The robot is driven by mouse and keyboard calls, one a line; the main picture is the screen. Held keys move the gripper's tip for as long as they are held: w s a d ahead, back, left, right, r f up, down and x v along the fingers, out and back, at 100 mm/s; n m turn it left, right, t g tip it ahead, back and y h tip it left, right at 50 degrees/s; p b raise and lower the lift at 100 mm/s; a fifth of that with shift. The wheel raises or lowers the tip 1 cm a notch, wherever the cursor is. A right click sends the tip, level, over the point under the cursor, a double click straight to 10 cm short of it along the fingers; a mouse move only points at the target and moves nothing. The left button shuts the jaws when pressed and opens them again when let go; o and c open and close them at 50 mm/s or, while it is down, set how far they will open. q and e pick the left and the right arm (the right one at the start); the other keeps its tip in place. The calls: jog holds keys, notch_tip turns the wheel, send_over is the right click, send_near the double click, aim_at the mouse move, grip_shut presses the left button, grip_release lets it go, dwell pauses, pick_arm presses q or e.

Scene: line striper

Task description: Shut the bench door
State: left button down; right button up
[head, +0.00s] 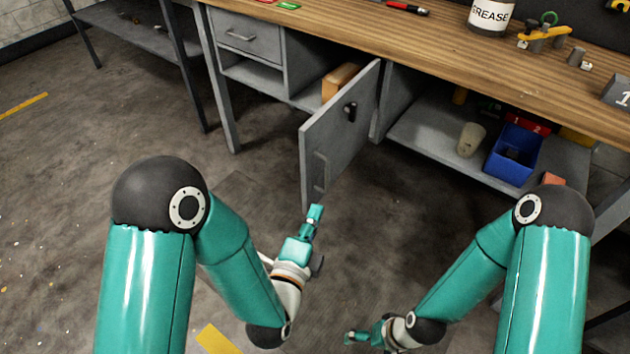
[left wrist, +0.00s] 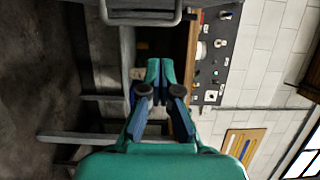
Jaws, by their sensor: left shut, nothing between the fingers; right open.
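The grey bench door (head: 338,125) stands swung open out from the bench, with a bar handle (head: 320,172) near its free edge and a black latch (head: 350,111) on its face. My left gripper (head: 315,212) is shut and empty, just in front of the door's lower free corner; the head view does not show clearly whether they touch. In the left wrist view my left gripper's fingers (left wrist: 160,68) are together, with a handle bar (left wrist: 140,20) above them. My right gripper (head: 350,337) is low over the floor, away from the door, open and small in view.
The wooden bench top (head: 420,50) carries a grease tub (head: 490,15) and small tools. A brown block (head: 340,80) sits in the cupboard behind the door. A blue bin (head: 514,152) stands on the right lower shelf. Floor in front is clear.

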aim_at(313, 176)
pick_arm(q)
jog(key=shift+w+a+b, duration=0.15)
jog(key=shift+w+b, duration=0.8)
jog(key=shift+w, duration=1.8)
jog(key=shift+w+a+b, duration=0.1)
jog(key=shift+w+b, duration=0.8)
jog(key=shift+w, duration=1.85)
